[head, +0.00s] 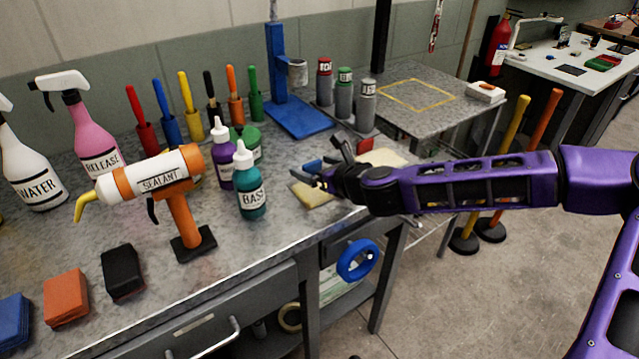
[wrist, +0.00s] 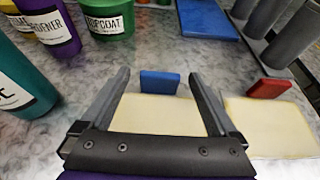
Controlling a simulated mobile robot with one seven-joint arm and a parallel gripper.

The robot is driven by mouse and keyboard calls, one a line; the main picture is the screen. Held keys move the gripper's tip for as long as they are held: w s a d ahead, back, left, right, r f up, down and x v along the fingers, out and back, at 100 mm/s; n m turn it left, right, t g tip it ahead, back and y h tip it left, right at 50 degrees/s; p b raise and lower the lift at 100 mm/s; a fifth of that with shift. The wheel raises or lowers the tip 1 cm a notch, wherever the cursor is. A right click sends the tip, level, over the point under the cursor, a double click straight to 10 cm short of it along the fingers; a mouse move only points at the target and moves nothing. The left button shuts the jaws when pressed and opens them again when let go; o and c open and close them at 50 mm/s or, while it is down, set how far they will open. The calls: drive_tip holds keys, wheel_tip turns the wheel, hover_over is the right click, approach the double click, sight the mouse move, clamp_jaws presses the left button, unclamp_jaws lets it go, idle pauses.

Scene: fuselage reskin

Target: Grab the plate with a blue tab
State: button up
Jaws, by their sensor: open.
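The plate with a blue tab (wrist: 155,115) is a flat cream plate lying on the bench, and its blue tab (wrist: 160,82) stands at its far edge. In the wrist view my gripper (wrist: 158,82) is open, its two fingers pointing forward on either side of the blue tab, apart from it. I cannot tell how high the fingers are above the plate. In the head view my gripper (head: 322,170) hides part of this plate (head: 318,196). A second cream plate (wrist: 275,125) with a red tab (wrist: 269,88) lies just to the right.
A teal BASE bottle (head: 250,186) and purple bottle (head: 221,155) stand left of my gripper. A green TOPCOAT tub (wrist: 108,22) and blue stand (wrist: 208,18) are beyond the plates. Grey cans (head: 364,105) stand behind. The bench's front edge (head: 300,246) is close by.

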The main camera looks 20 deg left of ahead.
drive_tip(key=shift+w+a+f, duration=0.15)
drive_tip(key=shift+w+a, duration=0.15)
drive_tip(key=shift+a, duration=0.05)
clamp_jaws()
idle(0.3)
